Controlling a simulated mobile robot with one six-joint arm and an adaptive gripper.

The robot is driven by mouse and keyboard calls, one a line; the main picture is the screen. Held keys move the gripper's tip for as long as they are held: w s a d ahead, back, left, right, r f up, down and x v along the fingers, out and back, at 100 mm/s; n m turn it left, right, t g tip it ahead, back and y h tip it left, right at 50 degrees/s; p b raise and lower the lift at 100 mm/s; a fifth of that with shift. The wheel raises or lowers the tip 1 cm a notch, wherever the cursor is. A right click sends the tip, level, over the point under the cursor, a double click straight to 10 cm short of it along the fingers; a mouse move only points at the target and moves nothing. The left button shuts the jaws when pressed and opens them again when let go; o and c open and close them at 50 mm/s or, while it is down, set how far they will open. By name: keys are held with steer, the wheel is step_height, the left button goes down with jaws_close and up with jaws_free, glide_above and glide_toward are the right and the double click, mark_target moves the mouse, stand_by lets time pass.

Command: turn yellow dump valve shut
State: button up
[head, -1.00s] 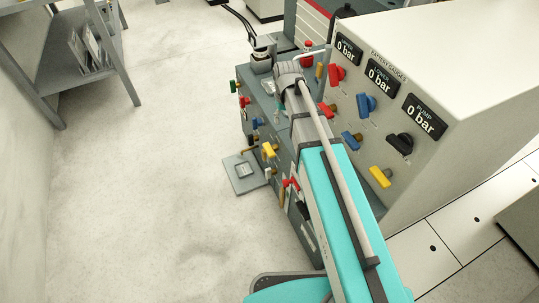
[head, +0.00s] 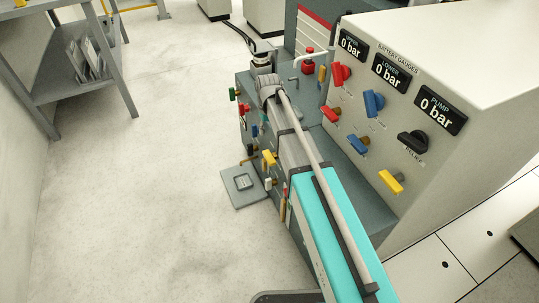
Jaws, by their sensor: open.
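Two yellow valve handles show in the head view, and I cannot tell which is the dump valve. One yellow handle (head: 391,181) is low on the white gauge console, slanting down to the right. Another yellow handle (head: 268,157) is on the left side of the dark grey block, lower down. My teal and grey arm reaches from the lower right up past the dark grey block, between the two handles in the picture. I cannot make out my gripper or its fingertips. Neither yellow handle is seen being touched.
The console (head: 447,60) carries gauges reading 0 bar, with red (head: 341,73), blue (head: 373,102) and black (head: 413,141) handles. A grey plate (head: 241,182) lies at the block's left foot. A grey shelf rack (head: 83,75) stands upper left. Open floor (head: 140,200) fills the left.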

mark_target(269, 155)
steer(key=shift+f, duration=0.15)
step_height(269, 155, down, 14)
steer(key=b, duration=1.3)
steer(key=shift+r+b, duration=0.2)
steer(key=shift+b, duration=0.2)
steer(key=shift+d, duration=0.1)
jaws_close()
